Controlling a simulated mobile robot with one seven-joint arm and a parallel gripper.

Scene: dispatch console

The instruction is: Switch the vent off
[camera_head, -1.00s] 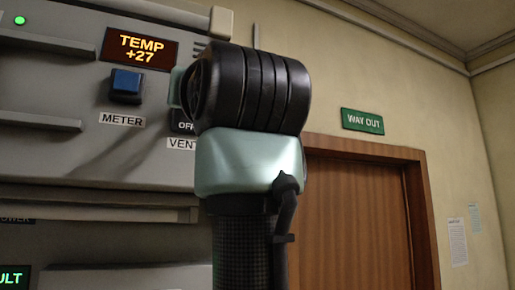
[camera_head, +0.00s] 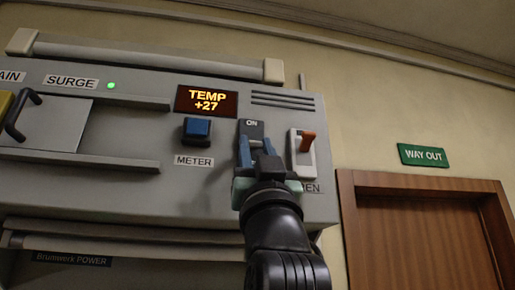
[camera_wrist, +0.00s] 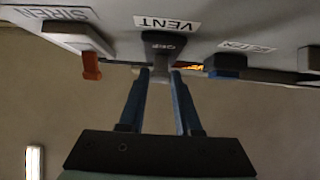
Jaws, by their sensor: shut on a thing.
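The vent switch (camera_head: 251,128) is on the grey console panel, with "ON" at its top. My gripper (camera_head: 258,152) is at this switch, coming from below and covering its lower part and label. The wrist view is upside down. It shows the "VENT" label (camera_wrist: 167,24), the switch's dark plate with "OFF" (camera_wrist: 164,42) and the grey lever (camera_wrist: 161,65) between my blue fingers (camera_wrist: 160,78). My gripper is shut on the vent lever. The lever's exact tilt is hard to tell.
The siren switch with an orange lever (camera_head: 307,143) is close on the right. The blue meter button (camera_head: 197,129) is on the left, under the lit TEMP display (camera_head: 207,101). A door (camera_head: 425,240) stands at the right.

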